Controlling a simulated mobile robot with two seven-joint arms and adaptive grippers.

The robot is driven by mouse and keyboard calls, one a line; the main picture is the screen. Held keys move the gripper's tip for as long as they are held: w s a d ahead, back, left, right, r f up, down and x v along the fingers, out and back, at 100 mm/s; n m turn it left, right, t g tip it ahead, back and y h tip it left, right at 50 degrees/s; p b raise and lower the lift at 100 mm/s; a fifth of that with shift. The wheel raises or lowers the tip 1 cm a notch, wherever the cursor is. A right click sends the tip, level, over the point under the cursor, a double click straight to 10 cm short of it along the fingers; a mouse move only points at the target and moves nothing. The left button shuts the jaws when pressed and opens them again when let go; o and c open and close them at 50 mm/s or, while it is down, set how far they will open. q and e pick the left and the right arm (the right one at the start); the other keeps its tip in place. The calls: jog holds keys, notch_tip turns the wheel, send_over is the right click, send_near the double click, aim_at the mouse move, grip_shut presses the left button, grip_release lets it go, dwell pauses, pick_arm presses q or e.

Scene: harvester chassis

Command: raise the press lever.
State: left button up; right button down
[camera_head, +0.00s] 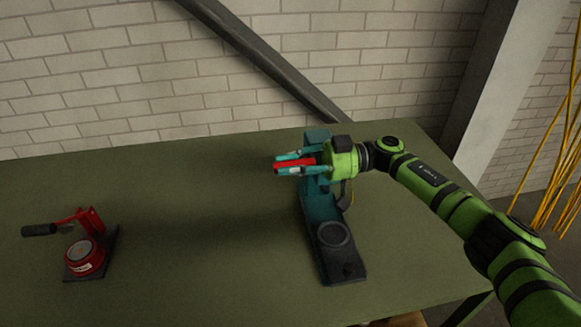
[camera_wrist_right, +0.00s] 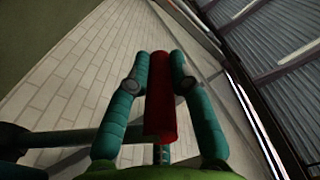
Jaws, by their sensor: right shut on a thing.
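A teal press (camera_head: 334,250) with a round plate on its base stands on the right part of the green table. Its lever has a red handle (camera_head: 294,164), which sits near the top of the press. My right gripper (camera_head: 288,164) is shut on the red handle. In the right wrist view the handle (camera_wrist_right: 160,105) lies between the two teal fingers (camera_wrist_right: 159,75). The lever's arm is mostly hidden behind the gripper in the head view. My left gripper is not in view.
A red tool (camera_head: 86,257) with a black-gripped handle stands on a dark base at the table's left. The table (camera_head: 190,215) between it and the press is clear. A brick wall with a slanted beam (camera_head: 265,60) is behind, and yellow rods (camera_head: 565,150) stand at the right.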

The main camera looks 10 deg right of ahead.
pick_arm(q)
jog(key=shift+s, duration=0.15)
pick_arm(e)
jog(key=shift+r, duration=0.2)
jog(key=c, duration=1.1)
grip_release()
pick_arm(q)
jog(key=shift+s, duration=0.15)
pick_arm(e)
jog(key=shift+f, duration=0.1)
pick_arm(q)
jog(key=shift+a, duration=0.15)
pick_arm(e)
jog(key=d, duration=1.2)
